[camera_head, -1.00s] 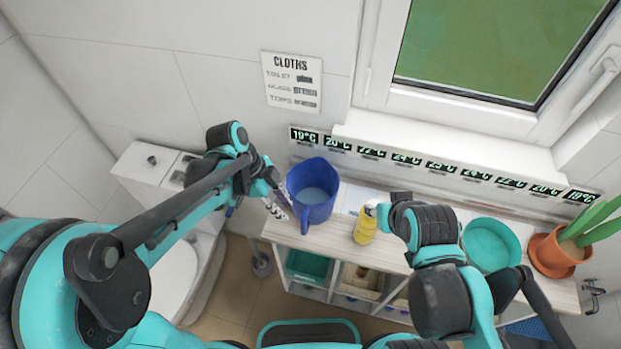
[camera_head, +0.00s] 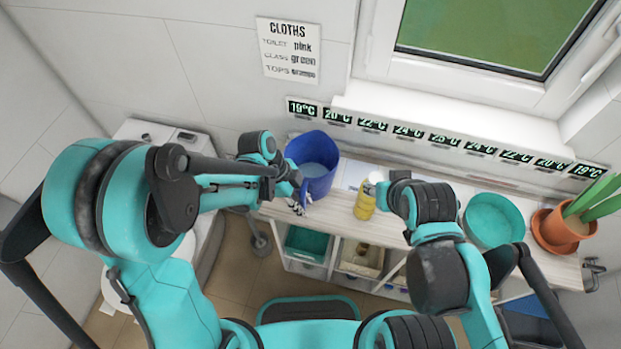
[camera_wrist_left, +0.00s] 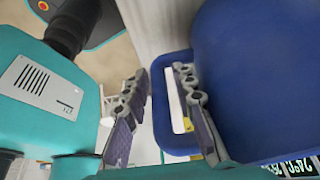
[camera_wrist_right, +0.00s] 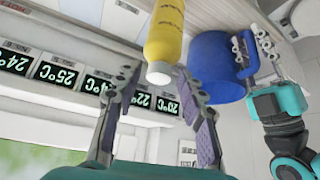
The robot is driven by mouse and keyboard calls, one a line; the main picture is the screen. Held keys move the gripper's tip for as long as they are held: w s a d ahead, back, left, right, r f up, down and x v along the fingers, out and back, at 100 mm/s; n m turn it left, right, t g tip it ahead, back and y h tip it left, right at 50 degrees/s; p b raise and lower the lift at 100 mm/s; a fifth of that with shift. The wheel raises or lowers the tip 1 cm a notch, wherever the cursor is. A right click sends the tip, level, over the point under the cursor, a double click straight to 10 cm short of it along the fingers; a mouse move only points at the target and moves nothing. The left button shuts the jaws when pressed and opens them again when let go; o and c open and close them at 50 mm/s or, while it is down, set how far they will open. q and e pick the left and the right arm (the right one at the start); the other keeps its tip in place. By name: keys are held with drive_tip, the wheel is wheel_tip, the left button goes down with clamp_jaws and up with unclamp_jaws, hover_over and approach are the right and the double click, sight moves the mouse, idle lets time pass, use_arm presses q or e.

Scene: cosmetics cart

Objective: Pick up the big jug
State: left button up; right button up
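The big jug (camera_head: 318,168) is blue and stands upright at the left end of the wooden cart top. Its handle (camera_wrist_left: 160,120) is a blue loop in the left wrist view. My left gripper (camera_wrist_left: 161,70) is open at the handle, with one finger on each side of the handle's outer bar; contact is not clear. In the right wrist view the jug (camera_wrist_right: 213,68) shows with my left gripper's fingers at its handle. My right gripper (camera_wrist_right: 156,70) is open and empty, pointing toward a yellow bottle (camera_wrist_right: 165,35) with a white cap.
The yellow bottle (camera_head: 364,207) stands right of the jug. A teal bowl (camera_head: 493,220) and a terracotta plant pot (camera_head: 562,228) stand farther right. Temperature displays (camera_head: 372,124) line the wall behind. A toilet is left of the cart.

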use_arm(q)
drive_tip(key=shift+s, duration=0.1)
clamp_jaws()
drive_tip(key=shift+r, duration=0.15)
